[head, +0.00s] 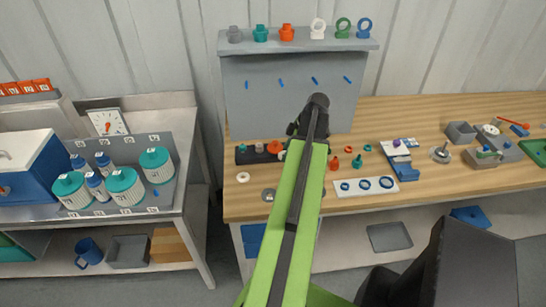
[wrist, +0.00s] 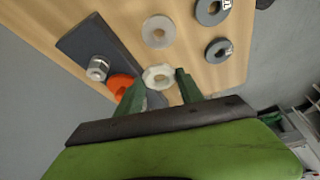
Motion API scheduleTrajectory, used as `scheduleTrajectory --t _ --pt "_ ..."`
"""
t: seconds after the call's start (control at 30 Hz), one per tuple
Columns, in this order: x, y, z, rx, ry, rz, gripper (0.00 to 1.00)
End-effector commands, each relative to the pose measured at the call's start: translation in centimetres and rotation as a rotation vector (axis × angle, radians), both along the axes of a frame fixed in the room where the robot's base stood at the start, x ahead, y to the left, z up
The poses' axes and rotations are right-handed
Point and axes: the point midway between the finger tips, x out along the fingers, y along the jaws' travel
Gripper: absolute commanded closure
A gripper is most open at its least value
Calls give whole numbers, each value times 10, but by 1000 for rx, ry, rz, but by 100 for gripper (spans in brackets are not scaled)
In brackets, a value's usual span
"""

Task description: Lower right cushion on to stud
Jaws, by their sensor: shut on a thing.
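My gripper (wrist: 160,80) is shut on a pale lobed piece (wrist: 159,74) with a hole in its middle, which shows between the two green fingers in the wrist view. I take it to be the cushion. It is held close by an orange piece (wrist: 121,84) on a dark strip (wrist: 88,42). A silver hex-shaped fitting (wrist: 98,68) stands on the same strip; I cannot tell whether any of these is the stud. In the head view my arm hides most of the gripper; the dark strip (head: 240,157) lies just left of it.
A pale ring (wrist: 157,31) and two grey rings (wrist: 219,50) lie on the wooden bench near the gripper. A white plate with blue rings (head: 365,186) and a round metal piece (head: 440,154) are to the right. A grey panel with a shelf (head: 297,45) stands behind.

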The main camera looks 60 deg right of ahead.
Motion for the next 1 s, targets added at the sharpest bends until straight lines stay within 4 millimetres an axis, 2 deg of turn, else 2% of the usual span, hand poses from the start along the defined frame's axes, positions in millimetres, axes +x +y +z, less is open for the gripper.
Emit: scheduleTrajectory --t 0.03,0.1,0.3,0.53,0.9,1.0 --pt "-6 -12 14 0 0 -2 93" --pt "-15 -21 20 0 0 -2 93" --pt "-27 -34 27 0 0 0 93" --pt "-29 -35 30 0 0 0 93" --pt "-28 -35 65 0 0 1 93" --pt "-28 -35 69 0 0 1 93"
